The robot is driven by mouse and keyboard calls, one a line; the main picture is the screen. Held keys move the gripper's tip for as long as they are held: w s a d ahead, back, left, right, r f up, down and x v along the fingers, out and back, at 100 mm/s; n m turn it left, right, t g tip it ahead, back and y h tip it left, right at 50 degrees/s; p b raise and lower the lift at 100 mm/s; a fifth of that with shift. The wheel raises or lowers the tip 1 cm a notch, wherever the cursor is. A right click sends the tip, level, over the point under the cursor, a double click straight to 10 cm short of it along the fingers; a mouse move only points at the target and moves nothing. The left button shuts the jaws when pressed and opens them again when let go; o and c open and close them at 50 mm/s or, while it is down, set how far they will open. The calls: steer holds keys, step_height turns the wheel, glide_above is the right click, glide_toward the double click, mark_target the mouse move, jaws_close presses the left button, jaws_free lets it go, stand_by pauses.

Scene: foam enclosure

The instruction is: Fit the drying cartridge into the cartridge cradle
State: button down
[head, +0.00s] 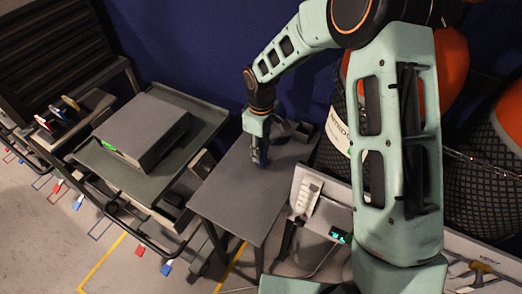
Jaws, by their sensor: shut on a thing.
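My gripper (260,158) points down over the far part of the small grey table (238,195). It is shut on a small dark thing, which I take to be the drying cartridge; the fingers mostly hide it and its outline is unclear. A dark grey fixture (299,129) stands at the table's back right corner, right of my gripper and apart from it. It may be the cartridge cradle, but its shape is too small to be sure. I cannot tell whether the held thing touches the tabletop.
A pale panel (308,196) with a small green display stands at the table's right. Orange and black mesh-covered tanks (450,75) stand behind my arm. The table's front is clear.

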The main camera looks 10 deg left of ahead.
step_height(320, 180, up, 3)
steer(key=shift+f, duration=0.2)
steer(key=s+d+r+b, duration=0.1)
steer(key=s+d+r, duration=0.3)
steer(key=s+r, duration=0.75)
steer(key=w+d+f+m+b, duration=0.1)
steer(key=w+d+f+m, duration=0.15)
steer(key=w+m, duration=0.65)
steer(key=w+d+f+m+b, duration=0.2)
steer(key=w+d+m, duration=0.1)
steer(key=w+m, duration=0.55)
steer(key=w+d+f+m+b, duration=0.1)
steer(key=w+d+f+m, duration=0.2)
steer(key=w+m, duration=0.6)
steer(key=shift+m, duration=0.25)
steer(key=shift+s+d+f, duration=0.1)
steer(key=shift+d+f, duration=0.05)
steer(key=shift+f, duration=1.5)
steer(key=shift+s+d+f, duration=0.1)
steer(key=shift+f, duration=1.5)
